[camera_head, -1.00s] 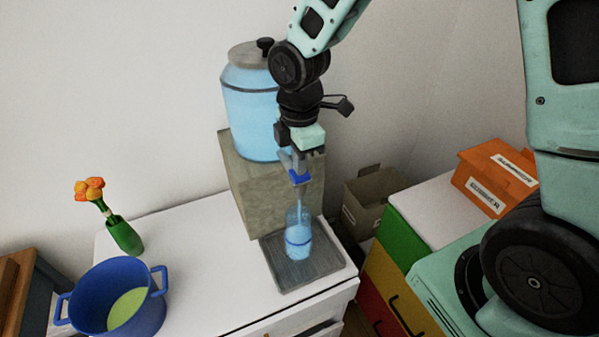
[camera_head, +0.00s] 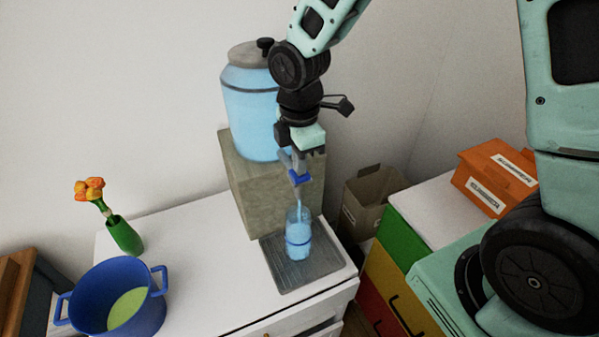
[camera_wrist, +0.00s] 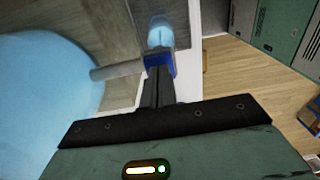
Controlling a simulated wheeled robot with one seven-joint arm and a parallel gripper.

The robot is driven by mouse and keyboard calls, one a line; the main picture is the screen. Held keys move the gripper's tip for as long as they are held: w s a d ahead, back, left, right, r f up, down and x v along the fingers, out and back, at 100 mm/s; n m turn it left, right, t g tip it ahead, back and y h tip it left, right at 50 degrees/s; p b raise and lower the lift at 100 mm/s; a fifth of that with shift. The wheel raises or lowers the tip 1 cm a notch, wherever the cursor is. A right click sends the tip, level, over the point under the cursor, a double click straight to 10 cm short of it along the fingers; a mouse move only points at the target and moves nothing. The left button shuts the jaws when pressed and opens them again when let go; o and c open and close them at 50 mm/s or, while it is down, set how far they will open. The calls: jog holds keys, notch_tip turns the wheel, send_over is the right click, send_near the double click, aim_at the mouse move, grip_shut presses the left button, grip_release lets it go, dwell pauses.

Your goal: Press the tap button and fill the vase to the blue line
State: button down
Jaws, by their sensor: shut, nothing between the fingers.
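A clear vase (camera_head: 298,246) stands upright on a grey drip tray (camera_head: 322,268), under the tap. A blue line rings the vase and pale blue water is inside. The water looks near or above the line, but I cannot tell the exact level. A thin pale stream seems to run from the tap into the vase. My gripper (camera_head: 297,168) is shut and empty, its fingertips at the blue tap button (camera_head: 301,179). In the wrist view the fingertips meet the blue button (camera_wrist: 158,60), and the vase (camera_wrist: 160,34) shows beyond it. Whether the button is pressed down is unclear.
A large blue water dispenser (camera_head: 249,115) stands on a stone block (camera_head: 258,190) behind the tap. A blue pot (camera_head: 150,312) and a green vase with orange flowers (camera_head: 124,237) are at left. A cardboard box (camera_head: 368,208) and an orange box (camera_head: 492,180) are at right.

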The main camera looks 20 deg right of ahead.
dwell(0.4)
notch_tip(320, 180, up, 7)
jog(key=p, duration=0.6)
jog(key=shift+p, duration=0.35)
